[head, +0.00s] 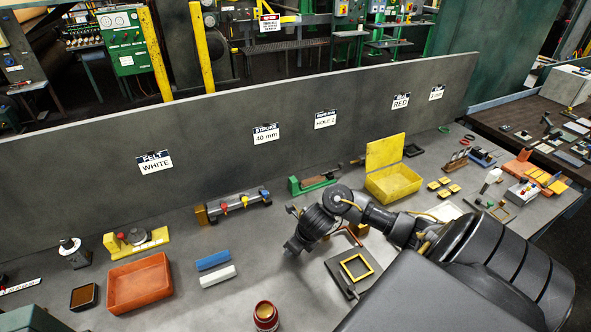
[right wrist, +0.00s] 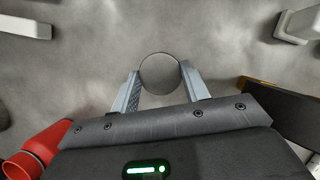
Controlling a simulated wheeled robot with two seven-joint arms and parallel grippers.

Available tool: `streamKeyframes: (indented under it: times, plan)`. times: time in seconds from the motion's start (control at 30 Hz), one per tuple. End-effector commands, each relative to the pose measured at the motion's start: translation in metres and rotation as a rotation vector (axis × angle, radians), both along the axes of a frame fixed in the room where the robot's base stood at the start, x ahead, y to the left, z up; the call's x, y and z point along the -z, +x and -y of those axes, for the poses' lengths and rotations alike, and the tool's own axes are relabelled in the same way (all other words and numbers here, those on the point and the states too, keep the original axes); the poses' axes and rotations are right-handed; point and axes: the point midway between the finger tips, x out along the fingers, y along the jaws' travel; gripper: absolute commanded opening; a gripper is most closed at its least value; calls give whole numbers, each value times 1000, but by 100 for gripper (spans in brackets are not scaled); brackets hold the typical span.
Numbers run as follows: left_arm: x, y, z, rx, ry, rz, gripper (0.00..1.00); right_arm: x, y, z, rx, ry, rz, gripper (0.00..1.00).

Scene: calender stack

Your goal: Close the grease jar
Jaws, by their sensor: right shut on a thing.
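The red grease jar (head: 265,316) stands at the bottom edge of the head view, partly cut off. Its top is open and brownish contents show inside. My right gripper (right wrist: 160,72) is shut on a round, plain grey disc that looks like the lid (right wrist: 160,76); the disc sits between the two pale fingers in the right wrist view. In the head view my right arm reaches in from the right and its end is over the bench, up and right of the jar; the fingers and lid are not clear there. My left gripper is not in view.
An orange tray (head: 138,286), a blue block (head: 213,260) and a white block (head: 217,276) lie left of the arm. A yellow box (head: 394,184) stands open behind. A grey panel (head: 230,130) closes the bench's back.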

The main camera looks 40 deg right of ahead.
Motion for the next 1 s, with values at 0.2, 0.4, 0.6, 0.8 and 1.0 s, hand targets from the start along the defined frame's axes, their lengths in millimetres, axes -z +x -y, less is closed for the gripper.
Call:
streamKeyframes:
  times: [0.2, 0.4, 0.6, 0.8, 1.0]
  plan:
    - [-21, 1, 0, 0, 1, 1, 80, -63, -25, -27, -14, -8, 9, 25]
    - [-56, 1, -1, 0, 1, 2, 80, -98, -65, -68, -12, -2, 4, 25]
    - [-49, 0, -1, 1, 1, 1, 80, -99, -79, -84, -6, -3, 7, 25]
    - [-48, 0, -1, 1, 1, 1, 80, -103, -86, -97, -8, 4, 9, 25]
    - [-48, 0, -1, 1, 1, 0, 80, -106, -93, -101, -5, 3, 4, 25]
